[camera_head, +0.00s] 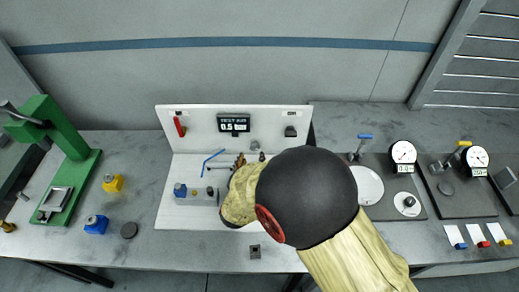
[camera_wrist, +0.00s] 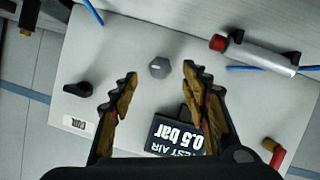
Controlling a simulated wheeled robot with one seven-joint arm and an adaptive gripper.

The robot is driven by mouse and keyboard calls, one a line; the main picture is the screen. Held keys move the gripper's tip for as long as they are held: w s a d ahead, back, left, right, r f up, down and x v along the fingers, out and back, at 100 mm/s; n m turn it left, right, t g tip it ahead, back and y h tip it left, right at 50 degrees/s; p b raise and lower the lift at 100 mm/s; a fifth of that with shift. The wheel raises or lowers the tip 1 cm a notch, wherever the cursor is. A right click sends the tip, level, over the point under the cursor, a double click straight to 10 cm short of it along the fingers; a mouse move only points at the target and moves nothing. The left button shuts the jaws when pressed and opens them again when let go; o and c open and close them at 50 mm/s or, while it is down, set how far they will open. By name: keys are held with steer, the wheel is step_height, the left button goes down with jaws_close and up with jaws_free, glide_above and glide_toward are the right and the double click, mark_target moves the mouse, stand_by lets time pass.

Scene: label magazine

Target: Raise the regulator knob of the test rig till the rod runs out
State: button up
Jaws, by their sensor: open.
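The test rig (camera_head: 190,146) is a white upright panel with a white base plate. A grey faceted knob (camera_head: 255,145), which looks like the regulator knob, sits on the panel below and right of the display (camera_head: 234,122). In the wrist view the knob (camera_wrist: 159,67) shows between my fingertips. My gripper (camera_head: 250,158) is open and empty in front of the panel, its fingers (camera_wrist: 160,76) on either side of the knob in the picture; contact cannot be told. The display (camera_wrist: 178,137) reads 0.5 bar. A silver cylinder (camera_wrist: 268,56) with a red-tipped end lies at the upper right; no extended rod is clear.
A black knob (camera_wrist: 78,89) with a COIL label and a red lever (camera_wrist: 274,150) flank the display. Blue tubing (camera_head: 212,158) runs near the base. Gauge stands (camera_head: 403,152) are to the right, a green press (camera_head: 65,165) to the left.

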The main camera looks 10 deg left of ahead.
mark_target(255, 149)
steer(key=b+x, duration=0.1)
steer(key=x, duration=0.4)
steer(key=shift+w+f, duration=0.15)
steer(key=shift+w, duration=0.2)
steer(key=shift+c, duration=1.3)
steer(key=c, duration=0.9)
